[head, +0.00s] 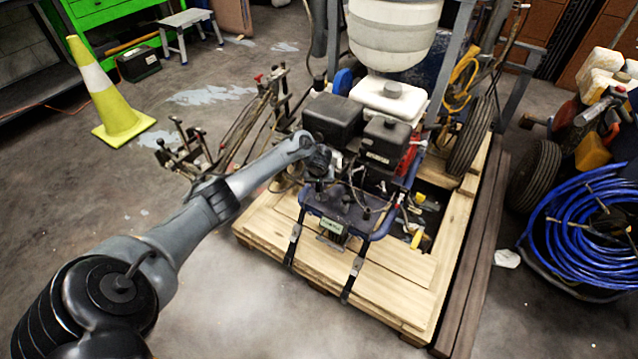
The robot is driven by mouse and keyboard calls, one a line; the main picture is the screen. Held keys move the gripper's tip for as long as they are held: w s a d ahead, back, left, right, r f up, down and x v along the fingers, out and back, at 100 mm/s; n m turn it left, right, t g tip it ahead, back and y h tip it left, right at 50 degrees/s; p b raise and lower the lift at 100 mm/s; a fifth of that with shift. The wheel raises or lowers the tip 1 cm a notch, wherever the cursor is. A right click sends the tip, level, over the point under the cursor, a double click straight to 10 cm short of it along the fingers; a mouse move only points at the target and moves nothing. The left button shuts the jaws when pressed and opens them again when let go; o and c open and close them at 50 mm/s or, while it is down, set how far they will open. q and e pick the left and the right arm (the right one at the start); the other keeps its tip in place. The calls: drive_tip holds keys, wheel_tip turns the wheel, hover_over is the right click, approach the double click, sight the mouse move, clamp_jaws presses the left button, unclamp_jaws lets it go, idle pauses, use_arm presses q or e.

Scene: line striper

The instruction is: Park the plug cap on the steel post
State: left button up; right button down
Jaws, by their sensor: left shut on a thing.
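My left arm reaches in from the lower left to the front of the engine (384,140) on the line striper. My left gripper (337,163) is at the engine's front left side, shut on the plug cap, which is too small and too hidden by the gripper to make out. I cannot clearly pick out the steel post among the small parts and thin cables there. My right gripper is not in view.
The striper stands on a wooden pallet (385,262) with straps over its front boards. A spray-arm frame (250,125) stands left of the engine. A yellow cone (105,95) stands farther left. A blue hose coil (590,225) lies right. The floor at front is clear.

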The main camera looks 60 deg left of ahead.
sight(319, 188)
use_arm(q)
drive_tip(key=shift+f, duration=0.6)
drive_tip(key=shift+f, duration=0.25)
idle(0.8)
drive_tip(key=shift+f+b, duration=0.45)
drive_tip(key=shift+f, duration=0.45)
drive_tip(key=o, duration=1.1)
drive_tip(key=shift+o, duration=0.2)
drive_tip(key=shift+o, duration=1.2)
drive_tip(key=shift+r, duration=0.1)
